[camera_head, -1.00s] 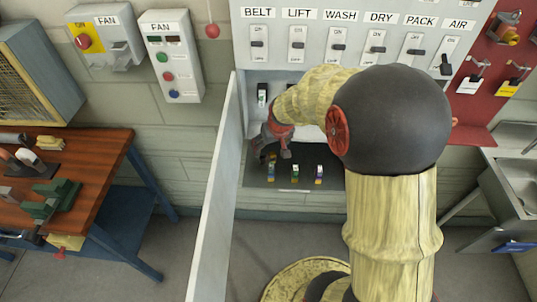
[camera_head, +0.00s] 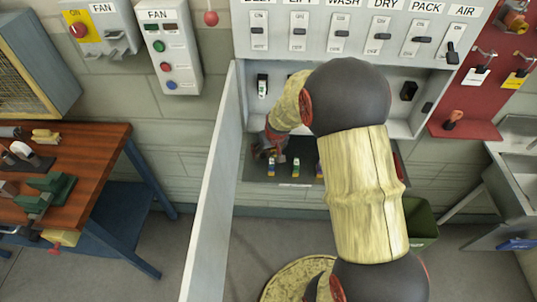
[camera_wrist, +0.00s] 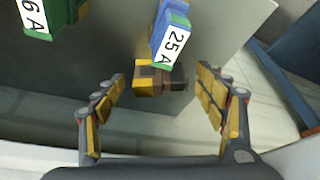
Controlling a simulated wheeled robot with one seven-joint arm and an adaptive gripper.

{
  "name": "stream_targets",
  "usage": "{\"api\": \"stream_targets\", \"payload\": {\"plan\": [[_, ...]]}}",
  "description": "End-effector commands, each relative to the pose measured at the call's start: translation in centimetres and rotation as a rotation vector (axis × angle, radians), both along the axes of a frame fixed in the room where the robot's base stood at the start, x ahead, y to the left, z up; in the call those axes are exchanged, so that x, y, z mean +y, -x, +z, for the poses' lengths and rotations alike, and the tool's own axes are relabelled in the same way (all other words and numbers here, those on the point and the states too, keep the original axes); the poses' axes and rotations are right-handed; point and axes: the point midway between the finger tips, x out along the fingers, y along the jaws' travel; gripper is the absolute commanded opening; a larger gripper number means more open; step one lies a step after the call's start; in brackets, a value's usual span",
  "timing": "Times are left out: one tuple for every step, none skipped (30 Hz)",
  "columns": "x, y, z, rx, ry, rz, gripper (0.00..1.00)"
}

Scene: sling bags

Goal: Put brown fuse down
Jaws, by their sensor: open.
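The brown fuse (camera_wrist: 160,78) shows in the wrist view as a small brown block with yellow parts. It lies on the grey shelf (camera_wrist: 100,50) between the fingers, with a gap on both sides. My gripper (camera_wrist: 163,103) is open around it; in the head view my gripper (camera_head: 266,154) is low at the left of the shelf. A blue fuse labelled 25 A (camera_wrist: 172,40) is just beyond the brown one. In the head view I cannot make out the brown fuse, which the gripper seems to hide.
A green fuse (camera_wrist: 45,18) stands farther left in the wrist view. The open white cabinet door (camera_head: 212,185) is close left of my gripper. Labelled switches (camera_head: 340,33) line the panel above. A wooden workbench (camera_head: 85,185) stands left, and a green bin (camera_head: 421,222) stands below right.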

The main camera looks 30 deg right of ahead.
Motion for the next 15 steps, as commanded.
{"api": "stream_targets", "payload": {"plan": [[-0.01, -0.11, -0.35, 0.001, 0.0, 0.0, 0.71], [-0.02, -0.14, -0.4, 0.001, 0.0, 0.0, 0.71], [-0.02, -0.14, -0.37, 0.0, 0.0, 0.0, 0.71], [-0.02, -0.15, -0.34, 0.0, 0.0, 0.0, 0.71], [-0.02, -0.14, -0.31, 0.0, 0.0, 0.0, 0.71], [-0.02, -0.14, -0.29, 0.0, 0.0, 0.0, 0.71], [-0.02, -0.14, -0.29, 0.0, 0.0, 0.0, 0.71], [-0.02, -0.14, -0.28, 0.0, 0.0, 0.0, 0.69], [-0.02, -0.13, -0.28, 0.0, 0.0, 0.0, 0.67], [-0.02, -0.13, -0.28, 0.0, 0.0, 0.001, 0.66], [-0.02, -0.13, -0.28, 0.0, 0.0, 0.0, 0.64], [-0.02, -0.13, -0.28, 0.0, 0.0, 0.001, 0.62], [-0.01, -0.12, -0.29, 0.0, 0.0, 0.0, 0.6], [-0.02, -0.13, -0.28, 0.0, 0.0, 0.0, 0.58], [-0.01, -0.12, -0.29, 0.0, 0.0, 0.001, 0.56]]}}
